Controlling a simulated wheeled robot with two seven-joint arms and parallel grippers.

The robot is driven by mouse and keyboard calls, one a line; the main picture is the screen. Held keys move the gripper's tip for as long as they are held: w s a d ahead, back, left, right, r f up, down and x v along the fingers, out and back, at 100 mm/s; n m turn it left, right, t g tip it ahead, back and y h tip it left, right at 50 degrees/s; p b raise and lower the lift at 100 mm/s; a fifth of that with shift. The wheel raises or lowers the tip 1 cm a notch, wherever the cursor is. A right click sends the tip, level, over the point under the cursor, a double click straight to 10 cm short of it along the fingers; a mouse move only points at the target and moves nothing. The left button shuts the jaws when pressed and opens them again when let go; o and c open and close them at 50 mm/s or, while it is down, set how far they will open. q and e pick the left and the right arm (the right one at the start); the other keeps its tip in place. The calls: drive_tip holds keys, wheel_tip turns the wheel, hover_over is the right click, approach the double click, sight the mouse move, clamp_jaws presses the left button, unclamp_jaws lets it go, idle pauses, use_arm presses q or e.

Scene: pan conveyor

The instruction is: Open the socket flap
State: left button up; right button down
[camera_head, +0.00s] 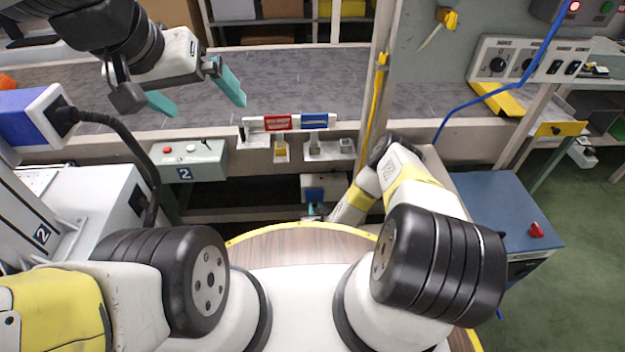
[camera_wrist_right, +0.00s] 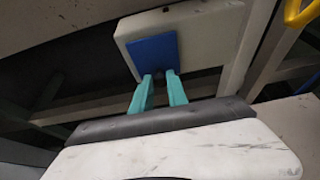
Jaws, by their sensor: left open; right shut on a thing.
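The socket box (camera_head: 314,181) is a small white box below the conveyor edge in the head view. Its blue socket flap (camera_head: 314,194) is on the front. In the right wrist view the flap (camera_wrist_right: 152,54) lies against the white box (camera_wrist_right: 205,38), with no clear gap. My right gripper (camera_wrist_right: 163,80) has its teal fingertips at the flap's lower edge, shut on a small dark part there. The same gripper (camera_head: 314,210) is small in the head view, its arm reaching down from the right. My left gripper (camera_head: 206,106) is open and empty above the grey conveyor.
The grey conveyor (camera_head: 320,80) runs across the back. A control box (camera_head: 190,160) marked 2 stands left of the socket, and red and blue labelled holders (camera_head: 277,123) are above it.

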sight(316, 205)
drive_tip(key=shift+s+r, duration=0.1)
drive_tip(key=g, duration=0.1)
drive_tip(key=s+r+g, duration=0.1)
drive_tip(key=shift+d+r+g, duration=0.1)
drive_tip(key=shift+r+g, duration=0.05)
drive_tip(key=shift+g, duration=0.15)
drive_tip(key=shift+s+r+g, duration=0.25)
drive_tip(key=shift+r+g, duration=0.35)
drive_tip(key=shift+g, duration=0.5)
drive_tip(key=shift+s+r+g, duration=0.2)
drive_tip(key=shift+r+g, duration=0.35)
drive_tip(key=shift+g, duration=0.55)
drive_tip(key=c, duration=1.3)
unclamp_jaws()
